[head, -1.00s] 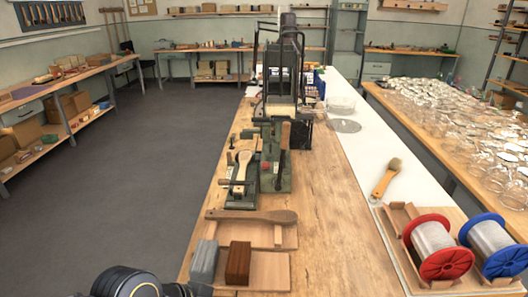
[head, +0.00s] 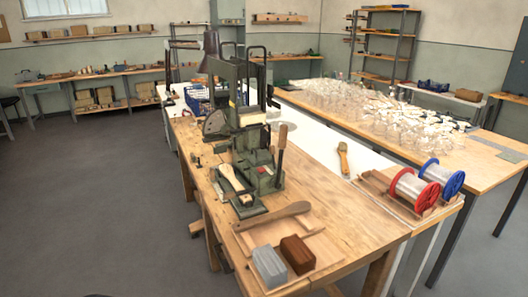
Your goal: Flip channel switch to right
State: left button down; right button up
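The green tufting machine (head: 238,110) stands on the wooden workbench, in the middle of the head view. A red button (head: 262,170) shows on its front housing, and an upright lever with a wooden handle (head: 281,138) stands at its right side. I cannot make out the channel switch or its position at this size. A wooden brush body (head: 232,178) lies in the fixture at the machine's front. Neither of my grippers is in view.
A wooden paddle (head: 272,216) and a tray with a grey block (head: 269,266) and a brown block (head: 297,254) lie at the bench's near end. Red (head: 413,189) and blue (head: 442,176) spools stand at right. The grey floor (head: 110,210) at left is clear.

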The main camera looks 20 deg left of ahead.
aim_at(272, 147)
jog(key=j+z, duration=0.15)
jog(key=j, duration=0.25)
jog(key=k+j+z, duration=0.2)
jog(key=j, duration=0.2)
jog(key=j+z, duration=0.15)
jog(key=j, duration=0.25)
jog(key=j+z, duration=0.2)
jog(key=j, duration=0.2)
jog(key=i+j+z, duration=0.1)
jog(key=j, duration=0.2)
jog(key=i+j+z, duration=0.2)
jog(key=j, duration=0.45)
jog(key=i+j+z, duration=0.1)
jog(key=i+j, duration=0.15)
jog(key=i+j+z, duration=0.1)
jog(key=j, duration=0.35)
